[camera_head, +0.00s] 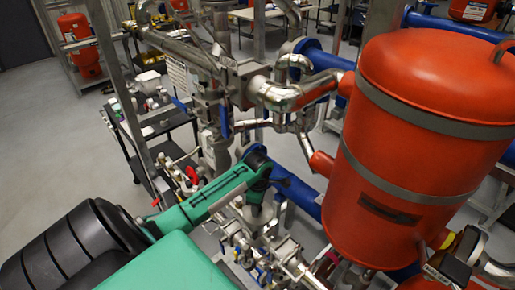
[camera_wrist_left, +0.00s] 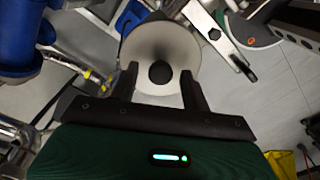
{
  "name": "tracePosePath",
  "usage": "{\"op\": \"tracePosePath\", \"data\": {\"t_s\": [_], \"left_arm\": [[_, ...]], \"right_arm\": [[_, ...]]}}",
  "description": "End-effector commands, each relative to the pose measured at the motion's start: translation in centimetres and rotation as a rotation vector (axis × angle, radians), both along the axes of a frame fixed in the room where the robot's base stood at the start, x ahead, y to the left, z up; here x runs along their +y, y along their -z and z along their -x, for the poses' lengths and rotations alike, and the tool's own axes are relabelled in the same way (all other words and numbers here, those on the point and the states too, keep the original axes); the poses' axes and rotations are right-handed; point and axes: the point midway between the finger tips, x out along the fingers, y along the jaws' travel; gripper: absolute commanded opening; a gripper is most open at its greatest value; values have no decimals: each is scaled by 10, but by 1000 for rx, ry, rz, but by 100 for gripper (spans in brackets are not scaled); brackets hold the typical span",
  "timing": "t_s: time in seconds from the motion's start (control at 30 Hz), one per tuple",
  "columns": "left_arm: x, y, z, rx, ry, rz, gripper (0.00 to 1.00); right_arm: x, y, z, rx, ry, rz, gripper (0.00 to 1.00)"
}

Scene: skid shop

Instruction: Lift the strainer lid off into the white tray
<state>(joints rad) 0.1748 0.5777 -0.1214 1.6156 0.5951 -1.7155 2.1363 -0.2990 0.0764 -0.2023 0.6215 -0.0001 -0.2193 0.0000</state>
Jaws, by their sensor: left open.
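A round pale metal piece with a dark round centre (camera_wrist_left: 160,45), which looks like the strainer lid, is in the upper middle of the left wrist view. My left gripper (camera_wrist_left: 160,80) is open, with one dark finger on each side of the dark centre. I cannot tell whether the fingers touch it. In the head view my green left arm reaches in from the lower left, and the left gripper (camera_head: 258,190) is at its far end among the pipes. The lid is largely hidden there. I cannot make out the white tray for sure. My right gripper is not in view.
A large orange tank (camera_head: 400,150) stands at the right, with blue pipes and metal valves crowding the middle. A black cart (camera_head: 150,130) with small items stands at the left. Grey floor is clear at far left.

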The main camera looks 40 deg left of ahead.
Motion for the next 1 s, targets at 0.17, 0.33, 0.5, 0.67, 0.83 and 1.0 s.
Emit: {"op": "tracePosePath", "data": {"t_s": [0.17,0.33,0.5,0.67,0.83,1.0], "left_arm": [[0,0,0,0,0,0,45],[0,0,0,0,0,0,14],[0,-2,0,-1,0,0,14],[0,-10,0,-1,1,0,14],[0,-21,0,-1,0,0,14],[0,-30,-1,-2,0,0,14]], "right_arm": [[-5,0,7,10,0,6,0],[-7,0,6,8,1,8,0],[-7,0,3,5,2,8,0],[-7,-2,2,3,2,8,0],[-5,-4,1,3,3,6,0],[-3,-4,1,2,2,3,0]]}}
